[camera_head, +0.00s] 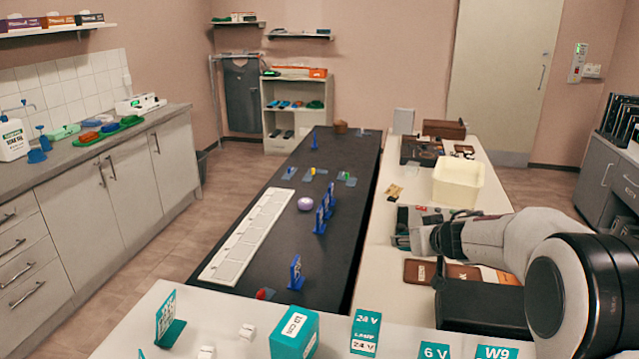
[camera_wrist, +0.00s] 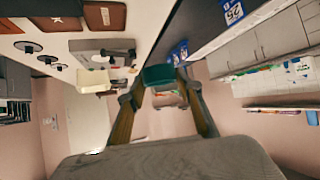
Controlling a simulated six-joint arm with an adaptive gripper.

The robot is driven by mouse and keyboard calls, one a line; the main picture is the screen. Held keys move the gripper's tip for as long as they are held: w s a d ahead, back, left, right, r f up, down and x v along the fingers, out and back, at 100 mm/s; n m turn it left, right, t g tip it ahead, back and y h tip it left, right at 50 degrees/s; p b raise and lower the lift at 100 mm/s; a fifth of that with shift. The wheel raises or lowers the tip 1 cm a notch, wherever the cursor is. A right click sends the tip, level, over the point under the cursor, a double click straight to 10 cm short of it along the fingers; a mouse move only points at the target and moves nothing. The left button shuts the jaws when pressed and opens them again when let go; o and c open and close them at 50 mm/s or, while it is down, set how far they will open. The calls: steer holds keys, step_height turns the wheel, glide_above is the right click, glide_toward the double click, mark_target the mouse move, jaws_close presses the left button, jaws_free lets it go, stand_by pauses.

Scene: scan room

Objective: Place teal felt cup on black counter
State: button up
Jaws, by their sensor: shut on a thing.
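The teal felt cup (camera_wrist: 158,75) shows in the wrist view, held between the tips of my gripper's two fingers (camera_wrist: 160,88). In the head view my gripper (camera_head: 408,238) is at the right, above the white table beside the black counter; the cup is hard to make out there. The black counter (camera_head: 268,255) runs lengthwise through the middle of the head view, left of my gripper. It also shows as a dark strip in the wrist view (camera_wrist: 205,27). The cup is in the air, apart from the counter.
On the counter are a long white tray (camera_head: 225,261), a lilac round thing (camera_head: 305,203), blue number stands (camera_head: 296,274) and small coloured items at the far end. Bare black surface lies between them. A cream bin (camera_head: 458,184) and a brown tray (camera_head: 418,271) are on the white table.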

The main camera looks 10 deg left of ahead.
steer(key=a+f+n+g+y, duration=0.2)
steer(key=a+f+n+g, duration=0.1)
steer(key=a+f, duration=0.4)
steer(key=a+f+n+g+y, duration=0.3)
steer(key=a+f+n, duration=0.2)
steer(key=a, duration=0.7)
steer(key=shift+a+f+n+y, duration=0.3)
steer(key=shift+a+f, duration=0.1)
steer(key=shift+f, duration=0.55)
steer(key=shift+w+f, duration=0.1)
steer(key=shift+f, duration=3)
steer(key=shift+f, duration=0.15)
steer(key=shift+f, duration=1.75)
steer(key=shift+f, duration=0.1)
